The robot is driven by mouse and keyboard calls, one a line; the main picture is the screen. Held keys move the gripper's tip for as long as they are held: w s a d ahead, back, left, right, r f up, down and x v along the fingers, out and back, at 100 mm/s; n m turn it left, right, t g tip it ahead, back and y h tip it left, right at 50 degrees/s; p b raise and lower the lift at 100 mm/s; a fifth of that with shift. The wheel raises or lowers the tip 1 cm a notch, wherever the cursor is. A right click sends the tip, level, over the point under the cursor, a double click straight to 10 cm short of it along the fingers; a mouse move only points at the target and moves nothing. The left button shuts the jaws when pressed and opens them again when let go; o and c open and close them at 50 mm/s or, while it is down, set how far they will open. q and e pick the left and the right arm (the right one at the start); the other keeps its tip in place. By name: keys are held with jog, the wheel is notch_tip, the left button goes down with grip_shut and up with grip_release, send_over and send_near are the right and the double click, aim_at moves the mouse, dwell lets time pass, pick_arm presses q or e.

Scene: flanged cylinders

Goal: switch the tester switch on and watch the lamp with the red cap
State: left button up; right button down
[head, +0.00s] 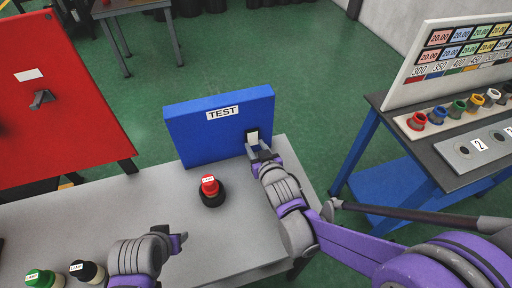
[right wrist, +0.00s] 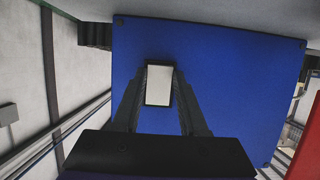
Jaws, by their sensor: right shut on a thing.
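The blue tester box (head: 190,138) with a TEST label stands upright on the grey table. Its white tester switch (head: 252,135) is on the right part of its face. My right gripper (head: 257,148) is at the switch; in the right wrist view its fingers lie on both sides of the white switch (right wrist: 158,85), shut on it. The lamp with the red cap (head: 209,185) stands upright in a dark round base in front of the tester; I cannot tell whether it glows. My left gripper (head: 180,243) is low over the table, clear of the lamp; its jaw opening is unclear.
A green-capped lamp (head: 39,279) and a black-capped lamp (head: 86,271) stand at the table's front left. A red panel (head: 65,110) with a handle rises at the left. At the right, a side table (head: 440,135) holds a rack of coloured flanged cylinders and a numbered grey plate.

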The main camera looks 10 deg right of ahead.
pick_arm(q)
jog(key=shift+s+f+b, duration=0.2)
jog(key=shift+f+b, duration=0.05)
jog(key=shift+f, duration=0.25)
jog(key=shift+s+f+b, duration=0.15)
jog(key=shift+f+b, duration=0.05)
jog(key=shift+f, duration=0.25)
pick_arm(e)
jog(key=shift+f+t, duration=0.25)
jog(key=shift+t, duration=0.15)
pick_arm(q)
jog(key=shift+r, duration=0.1)
pick_arm(e)
jog(key=shift+r, duration=0.1)
pick_arm(q)
jog(key=shift+w, duration=0.1)
pick_arm(e)
jog(key=shift+c, duration=2.2)
grip_release()
pick_arm(q)
jog(key=shift+w+r+p, duration=0.15)
jog(key=shift+r+p, duration=0.6)
jog(key=shift+r, duration=0.05)
pick_arm(e)
jog(key=v, duration=1)
jog(key=shift+s+d, duration=0.15)
jog(key=shift+s, duration=0.15)
jog(key=shift+r, duration=0.1)
